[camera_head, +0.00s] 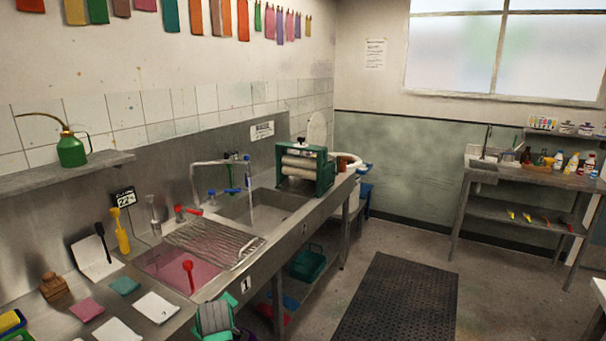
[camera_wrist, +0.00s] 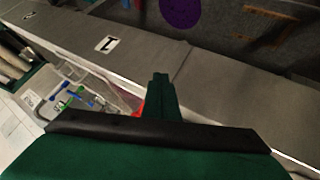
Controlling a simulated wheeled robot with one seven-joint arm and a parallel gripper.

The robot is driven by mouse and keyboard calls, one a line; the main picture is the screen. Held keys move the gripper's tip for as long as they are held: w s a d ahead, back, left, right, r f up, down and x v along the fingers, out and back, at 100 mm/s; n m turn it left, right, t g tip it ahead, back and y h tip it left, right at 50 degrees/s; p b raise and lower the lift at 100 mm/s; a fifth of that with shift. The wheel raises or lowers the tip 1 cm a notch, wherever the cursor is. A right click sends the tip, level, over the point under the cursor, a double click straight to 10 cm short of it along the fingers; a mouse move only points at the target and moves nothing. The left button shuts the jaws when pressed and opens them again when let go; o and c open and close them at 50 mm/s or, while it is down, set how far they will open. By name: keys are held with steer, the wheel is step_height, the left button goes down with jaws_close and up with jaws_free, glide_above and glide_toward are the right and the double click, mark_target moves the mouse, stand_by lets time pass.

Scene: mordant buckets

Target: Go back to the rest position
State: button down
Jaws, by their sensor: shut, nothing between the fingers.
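My gripper (camera_wrist: 161,92) shows in the wrist view as a dark green body with a black bar across it. Its green fingers are together with nothing between them. It is over the front edge of the steel sink bench (camera_wrist: 235,95), near the white label with a 1 (camera_wrist: 107,43). In the head view, green and grey parts of my arm show at the bottom, in front of the bench (camera_head: 275,233). I cannot make out the fingers clearly there.
The bench holds a pink bath (camera_head: 165,262) with a wire rack (camera_head: 213,241), a running tap (camera_head: 249,183) and a green roller press (camera_head: 304,168). A green crate (camera_head: 307,262) is on the shelf below. Clear floor with a black mat (camera_head: 400,300) lies right.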

steer(key=s+d+f+m+t, duration=0.1)
steer(key=s+d+f+m, duration=0.1)
steer(key=s+d+f, duration=0.65)
steer(key=s+d+f+m+t, duration=0.25)
steer(key=s+d+f, duration=0.25)
steer(key=s+f, duration=0.55)
steer(key=s+d+m+h, duration=0.1)
steer(key=s+d, duration=0.1)
steer(key=s, duration=0.3)
steer(key=s+d+f+m, duration=0.1)
steer(key=s+d, duration=0.2)
steer(key=s, duration=0.3)
steer(key=s+d+m+h, duration=0.1)
steer(key=s+d, duration=0.1)
steer(key=s, duration=0.3)
steer(key=s+d+r+m+t, duration=0.1)
steer(key=s+d+r+m, duration=0.1)
steer(key=s+r, duration=0.6)
steer(key=s+d+r+m+t+h, duration=0.1)
steer(key=s+d+r, duration=0.3)
steer(key=s, duration=1)
step_height(320, 180, up, 4)
steer(key=shift+s+f+m+t+h, duration=0.1)
steer(key=shift+s+m+t+h, duration=0.2)
steer(key=shift+m+t, duration=0.35)
steer(key=c, duration=2.4)
jaws_free()
steer(key=shift+c, duration=0.2)
